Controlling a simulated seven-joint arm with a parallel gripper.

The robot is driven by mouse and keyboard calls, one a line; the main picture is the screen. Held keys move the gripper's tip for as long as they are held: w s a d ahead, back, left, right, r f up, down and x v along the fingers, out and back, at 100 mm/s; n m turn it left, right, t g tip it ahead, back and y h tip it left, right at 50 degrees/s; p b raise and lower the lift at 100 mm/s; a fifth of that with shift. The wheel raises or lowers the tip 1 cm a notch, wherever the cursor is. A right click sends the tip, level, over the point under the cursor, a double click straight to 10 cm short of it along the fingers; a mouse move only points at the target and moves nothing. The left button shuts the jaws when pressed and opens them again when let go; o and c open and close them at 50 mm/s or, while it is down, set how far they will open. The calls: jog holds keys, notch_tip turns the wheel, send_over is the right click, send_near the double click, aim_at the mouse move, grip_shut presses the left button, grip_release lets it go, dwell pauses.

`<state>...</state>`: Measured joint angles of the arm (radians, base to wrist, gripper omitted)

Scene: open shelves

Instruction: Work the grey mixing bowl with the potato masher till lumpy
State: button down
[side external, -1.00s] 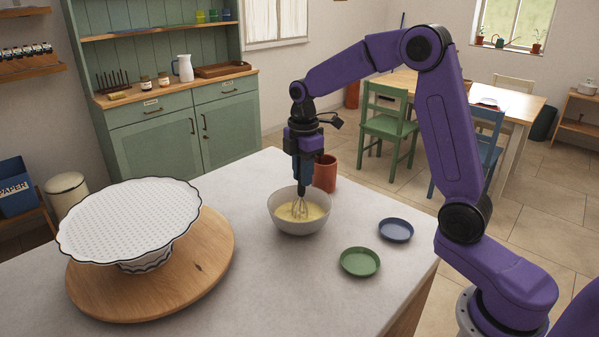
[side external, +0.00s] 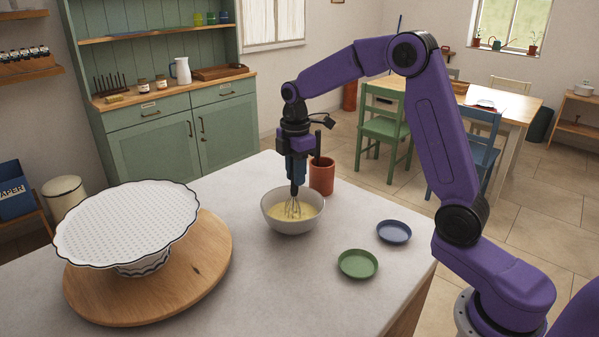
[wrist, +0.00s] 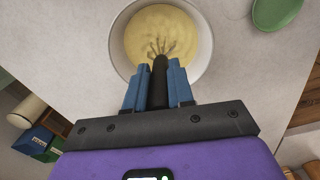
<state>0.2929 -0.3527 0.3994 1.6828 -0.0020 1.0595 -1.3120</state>
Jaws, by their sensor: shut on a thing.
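The grey mixing bowl (side external: 275,215) stands on the worktop with pale yellow, fairly smooth-looking contents (wrist: 150,30). My gripper (side external: 297,180) is above it, shut on the black handle (wrist: 160,80) of a wire whisk (side external: 293,207). Its blue fingers (wrist: 159,88) press the handle from both sides in the wrist view. The whisk's wires (wrist: 161,48) are down in the yellow contents, their tips hidden. The tool looks like a whisk, not a potato masher. A dark-handled utensil (side external: 318,142) stands in a terracotta crock (side external: 322,176) behind the bowl; its head is hidden.
A green plate (side external: 358,264) and a blue plate (side external: 394,231) lie right of the bowl. A white scalloped cake stand (side external: 128,225) sits on a round wooden board (side external: 205,262) at the left. The worktop around the bowl is otherwise clear.

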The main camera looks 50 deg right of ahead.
jog(key=shift+a, duration=0.15)
jog(key=shift+s, duration=0.45)
jog(key=shift+w, duration=0.1)
jog(key=shift+w+f, duration=0.1)
jog(key=shift+w, duration=0.3)
jog(key=shift+s, duration=0.1)
